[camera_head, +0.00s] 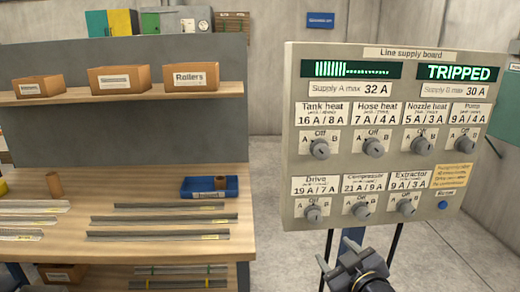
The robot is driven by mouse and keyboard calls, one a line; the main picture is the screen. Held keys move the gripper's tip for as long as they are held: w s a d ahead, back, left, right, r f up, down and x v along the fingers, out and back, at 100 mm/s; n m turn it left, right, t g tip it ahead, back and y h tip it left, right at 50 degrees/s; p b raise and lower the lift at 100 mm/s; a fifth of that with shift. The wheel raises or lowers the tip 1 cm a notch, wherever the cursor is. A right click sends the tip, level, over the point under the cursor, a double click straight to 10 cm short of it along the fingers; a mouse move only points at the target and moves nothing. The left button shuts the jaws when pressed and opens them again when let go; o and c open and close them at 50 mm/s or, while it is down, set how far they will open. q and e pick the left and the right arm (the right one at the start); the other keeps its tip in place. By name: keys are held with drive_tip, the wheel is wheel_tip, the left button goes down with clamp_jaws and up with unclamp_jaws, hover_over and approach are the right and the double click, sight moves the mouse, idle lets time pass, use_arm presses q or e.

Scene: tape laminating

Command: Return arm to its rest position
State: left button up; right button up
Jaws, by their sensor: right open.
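My right gripper (336,256) is at the bottom of the view, below the lower edge of the line supply board (350,235). It is open, and I see nothing between its fingers. It appears apart from the board's knobs. The board has several grey rotary knobs in two rows, such as the Compressor knob (361,211) and the Extractor knob (406,208). The knobs' exact settings are too small to tell. The right display (459,73) reads TRIPPED, and the left display (351,69) shows a partly lit bar. My left gripper is not in view.
A wooden workbench (70,185) at the left holds flat strips and a blue tray (209,194). Its shelf (130,97) carries cardboard boxes, one labelled Rollers (190,76). The board stands on dark legs. Grey floor (280,240) is clear between bench and board.

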use_arm(q)
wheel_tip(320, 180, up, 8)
drive_tip(key=p, duration=0.7)
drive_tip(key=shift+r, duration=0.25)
use_arm(e)
drive_tip(key=s+d+r+m+g+y, duration=0.1)
drive_tip(key=s+m+g, duration=0.7)
drive_tip(key=s, duration=1.5)
drive_tip(key=shift+d+r+g, duration=0.25)
drive_tip(key=shift+d+g, duration=0.25)
drive_tip(key=shift+g, duration=0.2)
